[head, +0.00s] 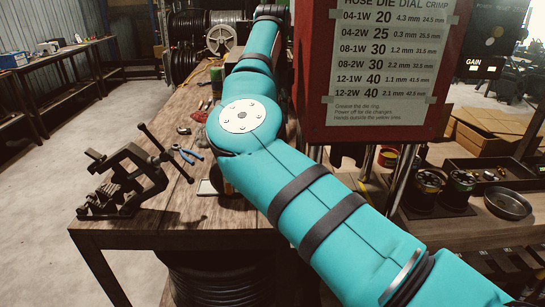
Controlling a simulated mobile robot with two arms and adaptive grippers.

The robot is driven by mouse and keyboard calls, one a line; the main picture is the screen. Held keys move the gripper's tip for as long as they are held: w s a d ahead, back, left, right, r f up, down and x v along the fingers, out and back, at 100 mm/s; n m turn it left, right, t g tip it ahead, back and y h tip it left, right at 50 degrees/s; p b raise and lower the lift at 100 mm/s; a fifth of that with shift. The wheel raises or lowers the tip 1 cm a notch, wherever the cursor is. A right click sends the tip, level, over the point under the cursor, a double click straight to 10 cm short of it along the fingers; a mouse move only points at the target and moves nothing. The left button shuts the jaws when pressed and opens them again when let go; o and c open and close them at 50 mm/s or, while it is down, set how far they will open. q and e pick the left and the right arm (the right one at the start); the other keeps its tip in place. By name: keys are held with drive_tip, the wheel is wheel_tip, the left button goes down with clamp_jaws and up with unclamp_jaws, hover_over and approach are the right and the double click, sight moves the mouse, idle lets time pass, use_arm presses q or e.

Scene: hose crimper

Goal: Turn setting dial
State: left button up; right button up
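A red-framed machine panel (312,80) stands at upper middle right. It carries a white chart (388,60) headed "HOSE DIE DIAL CRIMP", with rows such as 04-1W 20 and 12-2W 40. A dark control panel (510,30) with a small yellow spot and a "GAIN" label (480,68) is at the upper right edge. I cannot make out the setting dial for certain. A teal arm of mine crosses from the lower right to the top middle. Neither gripper is visible.
A wooden bench (200,130) holds a black vise-like tool (125,182), blue-handled pliers (187,155) and a hose reel (209,40). At right are a cardboard box (490,130), dark cylindrical parts (458,188) and a round metal dish (507,203). The left floor is clear.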

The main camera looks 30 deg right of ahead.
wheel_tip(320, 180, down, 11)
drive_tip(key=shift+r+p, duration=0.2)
drive_tip(key=shift+p, duration=0.55)
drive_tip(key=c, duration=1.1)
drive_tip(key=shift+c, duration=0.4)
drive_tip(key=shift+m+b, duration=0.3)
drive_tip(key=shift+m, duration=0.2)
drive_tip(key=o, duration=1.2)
